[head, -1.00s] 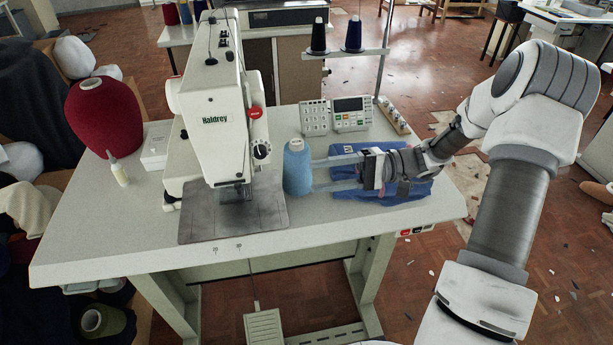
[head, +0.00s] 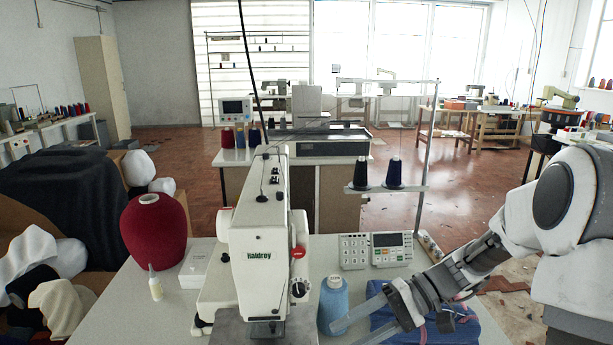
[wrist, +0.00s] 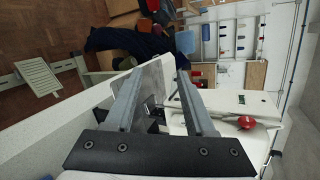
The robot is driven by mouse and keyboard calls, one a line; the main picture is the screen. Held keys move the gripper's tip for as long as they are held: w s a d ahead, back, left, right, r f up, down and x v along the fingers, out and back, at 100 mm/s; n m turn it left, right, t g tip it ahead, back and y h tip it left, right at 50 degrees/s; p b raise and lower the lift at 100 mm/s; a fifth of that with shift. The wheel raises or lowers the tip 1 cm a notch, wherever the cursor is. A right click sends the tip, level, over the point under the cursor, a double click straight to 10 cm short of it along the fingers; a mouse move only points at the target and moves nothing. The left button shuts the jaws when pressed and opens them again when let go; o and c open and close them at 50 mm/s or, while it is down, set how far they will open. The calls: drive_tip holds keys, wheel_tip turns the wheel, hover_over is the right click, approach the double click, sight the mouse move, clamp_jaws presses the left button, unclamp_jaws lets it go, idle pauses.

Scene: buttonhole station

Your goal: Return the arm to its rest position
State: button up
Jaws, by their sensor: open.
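My gripper (head: 350,328) is open at the lower right of the table in the head view, with its fingers pointing left. Its fingertips are close beside the light blue thread cone (head: 333,308); I cannot tell whether they touch it. The cone stands upright on the table, right of the white sewing machine (head: 258,255). In the wrist view the two fingers (wrist: 160,75) are spread apart and nothing is held between them.
On the table (head: 115,315) are a dark red cone (head: 155,235), a small bottle (head: 155,285) and a control panel (head: 390,248). A thread stand with two dark spools (head: 393,173) rises behind. The space above the table's right edge is taken by my arm.

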drive_tip(key=s+d+r+t+h+p, duration=0.1)
drive_tip(key=s+d+r+t+h, duration=0.2)
drive_tip(key=s+r+h, duration=0.3)
drive_tip(key=s+d+r+t+h+p, duration=0.2)
drive_tip(key=s+r+t+h, duration=0.3)
drive_tip(key=s+r+h, duration=0.1)
drive_tip(key=shift+s+d+r+n+t+h, duration=0.4)
drive_tip(key=shift+s+r, duration=0.25)
drive_tip(key=shift+r, duration=0.05)
